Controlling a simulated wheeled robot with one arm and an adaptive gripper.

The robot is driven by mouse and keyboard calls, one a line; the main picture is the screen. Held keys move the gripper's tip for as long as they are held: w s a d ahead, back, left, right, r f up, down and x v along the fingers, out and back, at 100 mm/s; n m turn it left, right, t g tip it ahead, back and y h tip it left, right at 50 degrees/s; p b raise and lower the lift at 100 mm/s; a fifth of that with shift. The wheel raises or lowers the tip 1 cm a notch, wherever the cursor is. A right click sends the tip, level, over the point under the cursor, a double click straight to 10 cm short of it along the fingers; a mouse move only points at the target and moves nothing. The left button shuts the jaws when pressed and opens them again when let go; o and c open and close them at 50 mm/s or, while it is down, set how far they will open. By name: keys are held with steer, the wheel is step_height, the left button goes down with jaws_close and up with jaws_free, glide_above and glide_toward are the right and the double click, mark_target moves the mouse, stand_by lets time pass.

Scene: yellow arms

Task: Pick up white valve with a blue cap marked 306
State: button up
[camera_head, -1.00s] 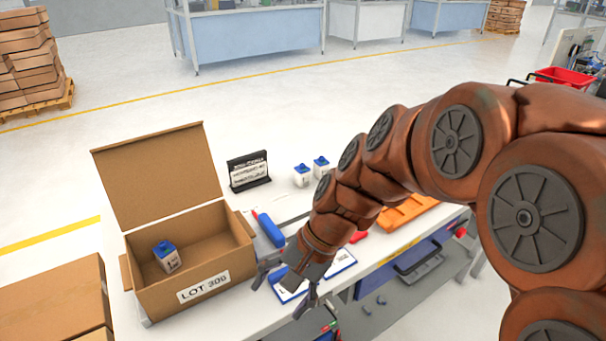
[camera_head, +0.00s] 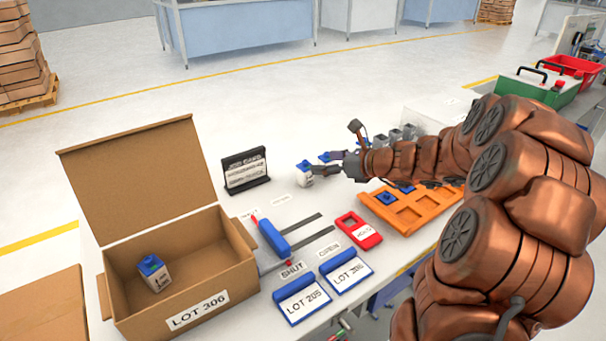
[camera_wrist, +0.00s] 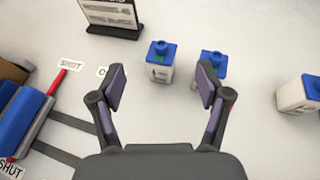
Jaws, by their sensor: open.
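A white valve with a blue cap (camera_head: 305,174) stands upright on the table at my gripper's tips; in the wrist view it (camera_wrist: 160,72) lies ahead, between the fingers. A second one (camera_wrist: 213,62) is partly behind the right finger, and a third (camera_wrist: 300,95) is farther right. Their markings are too small to read. My gripper (camera_head: 325,164) is open and empty; both fingers show spread in the wrist view (camera_wrist: 162,88). Another white valve with a blue cap (camera_head: 153,273) is inside the open cardboard box marked LOT 306 (camera_head: 200,310).
A black job card sign (camera_head: 245,171) stands left of the valves. An orange tray (camera_head: 415,216) with blue-topped pieces is below my arm.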

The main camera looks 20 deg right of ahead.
mark_target(308, 163)
steer(key=shift+f+x, duration=0.15)
steer(key=shift+x, duration=1.55)
steer(key=shift+f+x, duration=0.1)
steer(key=shift+x, duration=1.6)
steer(key=shift+d, duration=0.15)
steer(key=c, duration=1.4)
